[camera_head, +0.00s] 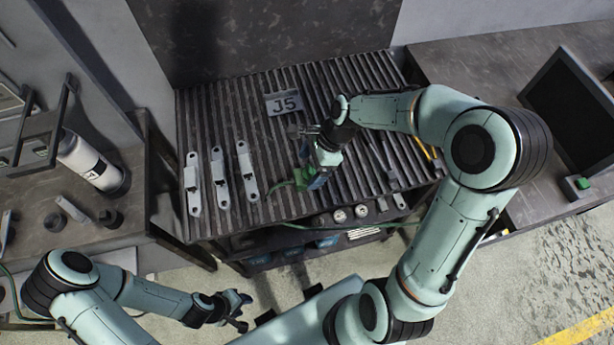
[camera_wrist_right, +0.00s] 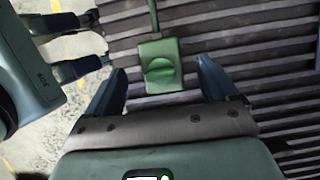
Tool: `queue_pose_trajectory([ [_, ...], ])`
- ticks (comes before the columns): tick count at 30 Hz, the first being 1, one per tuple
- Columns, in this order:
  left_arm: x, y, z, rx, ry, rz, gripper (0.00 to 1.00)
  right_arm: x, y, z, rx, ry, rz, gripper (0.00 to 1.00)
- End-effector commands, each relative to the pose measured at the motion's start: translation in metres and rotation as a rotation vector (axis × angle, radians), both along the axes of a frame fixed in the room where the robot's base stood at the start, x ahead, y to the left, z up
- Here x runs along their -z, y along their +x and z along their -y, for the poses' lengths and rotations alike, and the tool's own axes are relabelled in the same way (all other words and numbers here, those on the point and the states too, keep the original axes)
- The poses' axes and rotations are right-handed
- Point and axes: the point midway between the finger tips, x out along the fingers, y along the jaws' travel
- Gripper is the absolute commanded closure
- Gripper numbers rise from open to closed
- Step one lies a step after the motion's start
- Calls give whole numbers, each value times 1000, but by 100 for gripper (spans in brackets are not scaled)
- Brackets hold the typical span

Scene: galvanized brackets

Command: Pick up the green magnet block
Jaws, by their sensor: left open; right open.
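The green magnet block (camera_wrist_right: 160,66) lies on the slatted bench top, with a raised round grip on it and a green cord running from one end. In the head view the block (camera_head: 302,179) is partly hidden by my right gripper (camera_head: 318,172). In the right wrist view my right gripper (camera_wrist_right: 165,88) is open, with one finger on each side of the block and visible gaps between; it does not hold it. My left gripper (camera_head: 243,312) is open and empty, low in front of the bench, away from the block.
Three galvanized brackets (camera_head: 220,178) lie in a row left of the block. A J5 plate (camera_head: 284,103) lies behind it. The slatted bench (camera_head: 270,211) has a lower shelf with parts.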

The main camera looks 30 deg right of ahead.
Motion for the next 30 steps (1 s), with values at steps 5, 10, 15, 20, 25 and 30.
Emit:
queue_pose_trajectory([
  [5,1,-1,0,0,0,0,57,25,0,-1,0,2,-6,13],
  [10,2,-1,0,0,0,-1,57,46,2,-7,-2,1,-4,13],
  [15,2,-1,0,0,0,-1,57,52,3,-9,0,-1,0,13],
  [20,2,-1,0,0,0,-1,57,51,3,-9,0,-1,1,16],
  [25,2,-1,0,0,0,-1,57,51,3,-9,0,-1,1,71],
  [30,2,-1,0,0,0,-1,57,50,4,-9,0,-1,3,97],
])
